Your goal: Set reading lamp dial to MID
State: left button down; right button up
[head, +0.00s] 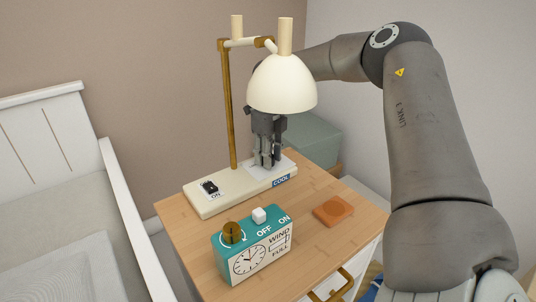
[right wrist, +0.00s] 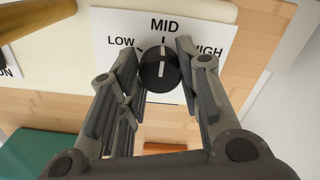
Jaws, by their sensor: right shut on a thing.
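The reading lamp has a cream shade (head: 282,84), a brass post and a cream base (head: 225,201) on the desk. Its black round dial (right wrist: 159,72) sits on a white plate lettered LOW, MID and HIGH. The dial's white pointer line points up toward MID. My right gripper (head: 267,163) reaches down under the shade to the plate; in the head view it hides the dial. In the right wrist view my right gripper (right wrist: 158,52) has one finger on each side of the dial, shut on it. My left gripper is not in view.
A black rocker switch (head: 209,188) marked ON is on the lamp base. A teal wind-up clock (head: 252,250) with a brass knob stands in front, with an orange coaster (head: 333,210) to its right. A grey-green box (head: 315,137) stands behind. A bed (head: 60,190) is at left.

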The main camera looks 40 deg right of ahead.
jog(key=o, duration=1.1)
jog(key=shift+c, duration=0.2)
notch_tip(320, 180, up, 12)
jog(key=shift+s, duration=0.1)
dwell(0.3)
